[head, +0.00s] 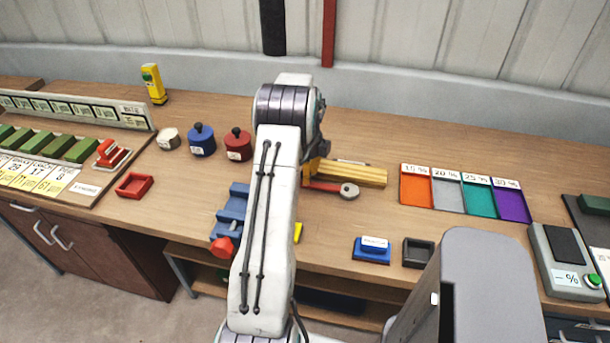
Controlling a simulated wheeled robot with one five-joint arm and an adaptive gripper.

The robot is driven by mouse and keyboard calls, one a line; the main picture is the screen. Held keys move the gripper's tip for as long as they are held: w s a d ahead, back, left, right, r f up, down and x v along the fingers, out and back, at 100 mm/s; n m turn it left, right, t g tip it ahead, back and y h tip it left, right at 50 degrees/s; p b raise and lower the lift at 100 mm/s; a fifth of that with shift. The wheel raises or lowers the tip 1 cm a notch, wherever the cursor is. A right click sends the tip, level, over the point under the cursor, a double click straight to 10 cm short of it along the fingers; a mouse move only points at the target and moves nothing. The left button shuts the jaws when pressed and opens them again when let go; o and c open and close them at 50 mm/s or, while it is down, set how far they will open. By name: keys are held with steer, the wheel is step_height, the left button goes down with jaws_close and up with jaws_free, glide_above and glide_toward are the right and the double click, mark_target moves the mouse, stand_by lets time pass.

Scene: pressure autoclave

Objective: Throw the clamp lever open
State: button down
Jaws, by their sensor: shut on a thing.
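A red lever (325,187) with a round grey end (349,191) lies on the bench just right of my arm, in front of a yellow ribbed block (355,174). Its left end is hidden behind my arm. My gripper (314,168) is mostly hidden behind my arm; only a small part shows above the lever's left end. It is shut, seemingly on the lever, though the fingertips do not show. A blue fixture (232,212) with a red knob (221,247) stands left of my arm and is partly covered by it.
A red tray (134,185), a blue pot (202,140) and a red pot (238,145) stand left. A blue block (372,249) and a dark tray (417,252) are right, near the front edge. Coloured bins (450,195) and a scale (565,262) lie further right.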

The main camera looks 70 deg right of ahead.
steer(key=shift+d+f, duration=0.1)
steer(key=shift+d, duration=0.05)
stand_by(0.4)
steer(key=c, duration=1)
jaws_free()
steer(key=shift+d, duration=0.1)
step_height(320, 180, up, 12)
steer(key=shift+r, duration=0.1)
stand_by(0.4)
